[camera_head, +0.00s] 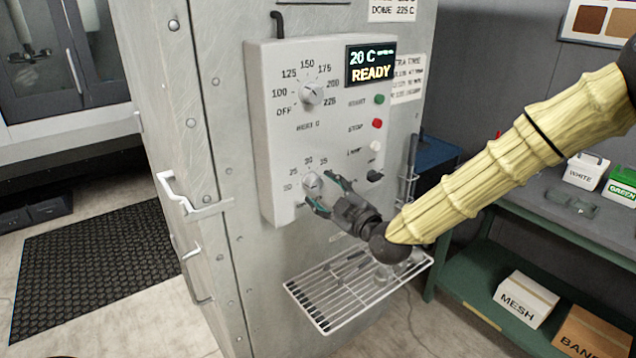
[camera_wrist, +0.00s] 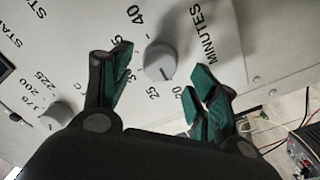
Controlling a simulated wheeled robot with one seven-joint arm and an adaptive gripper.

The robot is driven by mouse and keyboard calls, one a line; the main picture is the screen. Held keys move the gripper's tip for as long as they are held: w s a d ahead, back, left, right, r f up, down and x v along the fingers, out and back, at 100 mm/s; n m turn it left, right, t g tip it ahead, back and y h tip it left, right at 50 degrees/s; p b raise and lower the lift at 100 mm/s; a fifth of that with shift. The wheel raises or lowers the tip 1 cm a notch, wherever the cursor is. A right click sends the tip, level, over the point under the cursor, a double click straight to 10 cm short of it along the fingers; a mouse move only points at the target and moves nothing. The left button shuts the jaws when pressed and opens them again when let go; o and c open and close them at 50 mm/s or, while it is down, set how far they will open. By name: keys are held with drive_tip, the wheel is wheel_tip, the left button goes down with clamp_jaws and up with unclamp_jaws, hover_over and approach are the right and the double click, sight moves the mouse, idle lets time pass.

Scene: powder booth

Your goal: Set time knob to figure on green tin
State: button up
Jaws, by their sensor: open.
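The time knob (camera_head: 312,184) is a small round grey knob low on the oven's control panel, partly hidden by my gripper (camera_head: 325,193) in the head view. In the wrist view the knob (camera_wrist: 160,60) sits between the open green-padded fingers of my gripper (camera_wrist: 161,60), which appear apart from it. Figures from 20 to 40 and the word MINUTES surround it. Its pointer line appears to face the 20–25 side; the exact setting is unclear.
Above are the heat knob (camera_head: 311,93), a READY display (camera_head: 371,65), and green and red buttons (camera_head: 377,124). A wire rack (camera_head: 335,294) juts out below the panel. A white-labelled tin (camera_head: 585,171) stands on the green bench (camera_head: 560,222).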

sight(317, 186)
drive_tip(key=shift+p+x, duration=0.45)
drive_tip(key=shift+x, duration=1.35)
drive_tip(key=c, duration=1)
